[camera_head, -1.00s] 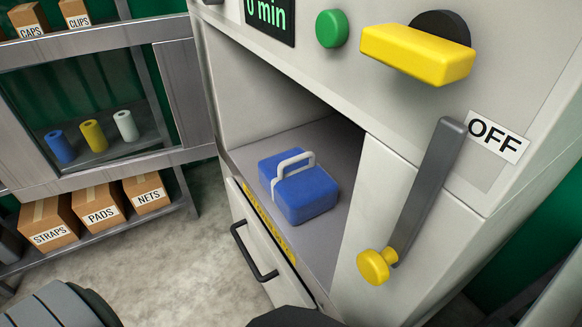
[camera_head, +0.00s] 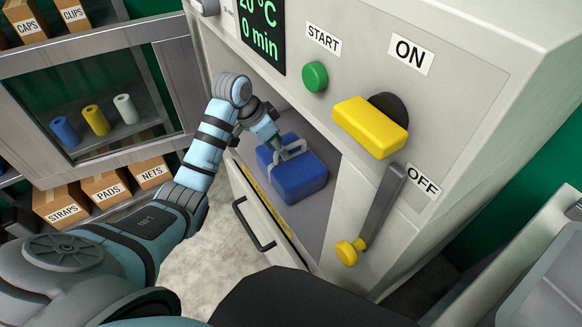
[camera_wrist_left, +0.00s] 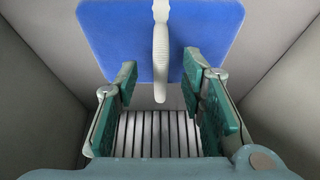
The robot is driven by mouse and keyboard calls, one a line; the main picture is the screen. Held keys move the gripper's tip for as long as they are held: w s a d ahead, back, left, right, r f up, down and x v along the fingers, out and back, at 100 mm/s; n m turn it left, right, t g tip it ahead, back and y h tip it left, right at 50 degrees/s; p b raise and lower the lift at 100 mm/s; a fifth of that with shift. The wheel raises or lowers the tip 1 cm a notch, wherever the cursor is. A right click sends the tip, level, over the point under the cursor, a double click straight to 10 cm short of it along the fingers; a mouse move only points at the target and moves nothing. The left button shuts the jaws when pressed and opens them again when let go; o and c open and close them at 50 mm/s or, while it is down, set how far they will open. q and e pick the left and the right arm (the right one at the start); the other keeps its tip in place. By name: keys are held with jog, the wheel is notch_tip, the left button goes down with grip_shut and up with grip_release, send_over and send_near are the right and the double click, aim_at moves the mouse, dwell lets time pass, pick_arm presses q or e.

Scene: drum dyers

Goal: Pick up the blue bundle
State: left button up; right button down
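The blue bundle (camera_head: 298,180) is a rounded block with a pale handle on top. It rests on the grey floor of the machine's open compartment. My left gripper (camera_head: 277,145) reaches into the compartment, at the handle. In the left wrist view the gripper (camera_wrist_left: 160,78) is open, with its green-padded fingers on either side of the handle (camera_wrist_left: 160,45) and a gap on both sides. The blue top of the bundle (camera_wrist_left: 205,30) lies beyond the fingertips. My right gripper is not in view.
The compartment's walls flank my left gripper closely. The machine front carries a green START button (camera_head: 315,77), a yellow knob (camera_head: 370,127), and a grey lever (camera_head: 384,208) with a yellow end near OFF. A shelf with coloured rolls (camera_head: 97,120) and labelled boxes (camera_head: 107,189) stands at left.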

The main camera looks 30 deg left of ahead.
aim_at(290, 145)
pick_arm(q)
jog(key=w+d, duration=0.1)
jog(key=w, duration=0.1)
jog(key=shift+w+d+b, duration=0.35)
jog(key=shift+w+b, duration=0.05)
jog(key=shift+b+x, duration=0.3)
jog(key=shift+x, duration=0.75)
jog(key=shift+w+f, duration=0.1)
jog(key=shift+f, duration=0.35)
grip_shut()
jog(key=shift+r, duration=0.1)
